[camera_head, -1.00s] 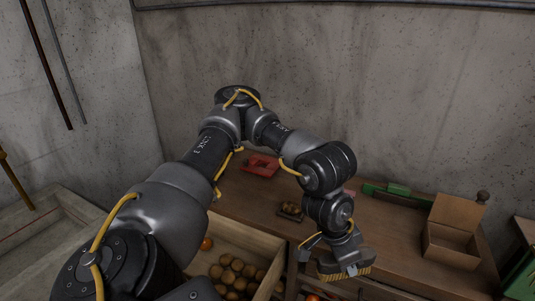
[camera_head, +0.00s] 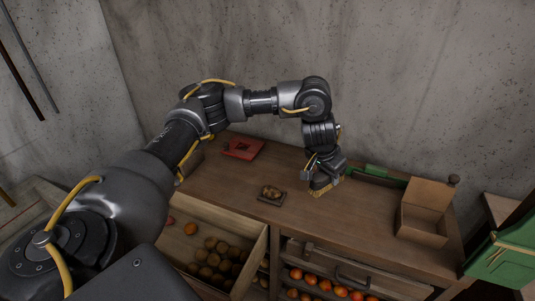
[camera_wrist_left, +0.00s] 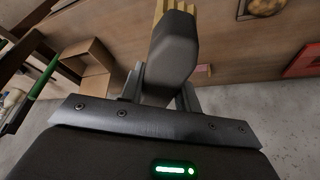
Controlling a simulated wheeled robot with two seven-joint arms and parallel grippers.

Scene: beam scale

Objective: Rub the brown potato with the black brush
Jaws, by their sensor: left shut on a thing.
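My left gripper (camera_head: 322,174) is shut on the black brush (camera_head: 321,186), whose yellow bristles face down in the head view. The brush fills the middle of the left wrist view (camera_wrist_left: 172,48), with its bristles at the top edge. The brown potato (camera_head: 271,191) lies on a small dark tray (camera_head: 273,201) on the wooden worktop. It also shows, cut off, at the top right of the left wrist view (camera_wrist_left: 266,6). The brush is to the right of the potato in the head view, apart from it. My right gripper is out of view.
An open cardboard box (camera_head: 424,222) stands on the right of the worktop (camera_head: 226,187), near a green tool (camera_head: 374,175). A red item (camera_head: 243,148) lies at the back left. Below are an open drawer (camera_head: 195,217) of potatoes and several orange fruits (camera_head: 325,285).

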